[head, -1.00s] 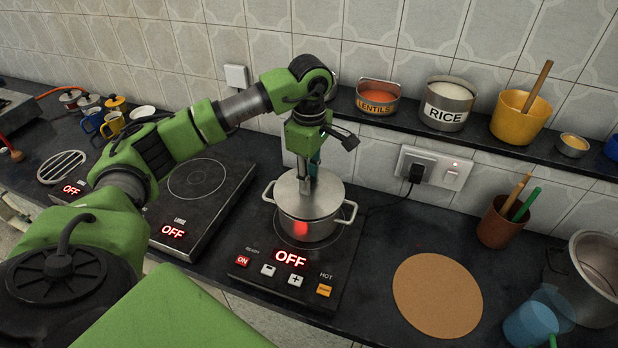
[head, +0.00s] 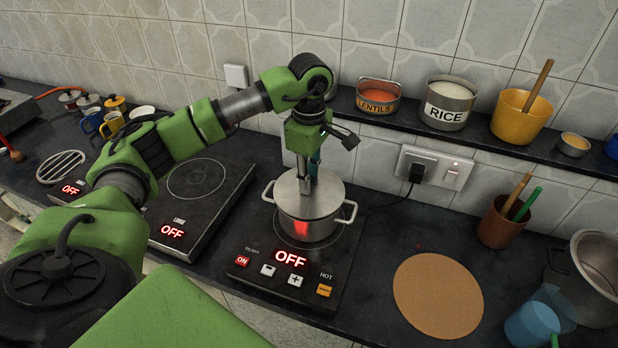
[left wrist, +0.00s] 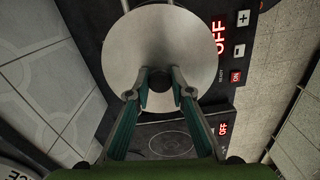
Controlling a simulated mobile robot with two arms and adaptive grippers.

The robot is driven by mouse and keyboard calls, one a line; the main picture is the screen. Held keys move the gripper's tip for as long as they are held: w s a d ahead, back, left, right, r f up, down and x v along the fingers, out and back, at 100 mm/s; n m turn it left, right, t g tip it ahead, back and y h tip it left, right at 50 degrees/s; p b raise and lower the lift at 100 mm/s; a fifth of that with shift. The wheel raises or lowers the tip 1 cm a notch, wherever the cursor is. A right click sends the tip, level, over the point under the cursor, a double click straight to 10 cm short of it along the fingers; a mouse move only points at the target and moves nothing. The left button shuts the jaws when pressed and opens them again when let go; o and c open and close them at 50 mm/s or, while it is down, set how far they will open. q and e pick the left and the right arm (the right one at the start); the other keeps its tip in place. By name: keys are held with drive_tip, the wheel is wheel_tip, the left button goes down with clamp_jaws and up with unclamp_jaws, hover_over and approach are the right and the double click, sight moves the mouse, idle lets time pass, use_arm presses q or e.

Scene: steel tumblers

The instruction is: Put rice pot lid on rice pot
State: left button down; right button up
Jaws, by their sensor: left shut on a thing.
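The rice pot (head: 308,222) is a steel pot with two side handles, standing on the right induction hob. Its flat steel lid (head: 325,190) lies over the pot's mouth and looks level. In the left wrist view the round lid (left wrist: 165,50) fills the upper middle and hides the pot's mouth. My left gripper (head: 306,189) points down from above. In the left wrist view its fingertips (left wrist: 175,92) are closed around the dark knob of the lid. My right gripper is not in view.
The hob panel (head: 290,262) reads OFF. A second hob (head: 197,182) is to the left. A round cork mat (head: 438,295) lies to the right, with a brown cup (head: 503,222) behind it. A shelf holds tins marked LENTILS (head: 377,97) and RICE (head: 447,103).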

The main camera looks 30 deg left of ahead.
use_arm(q)
drive_tip(key=shift+f+b, duration=0.6)
drive_tip(key=shift+f, duration=0.2)
drive_tip(key=c, duration=1.7)
unclamp_jaws()
wheel_tip(320, 180, up, 12)
drive_tip(key=shift+r, duration=0.1)
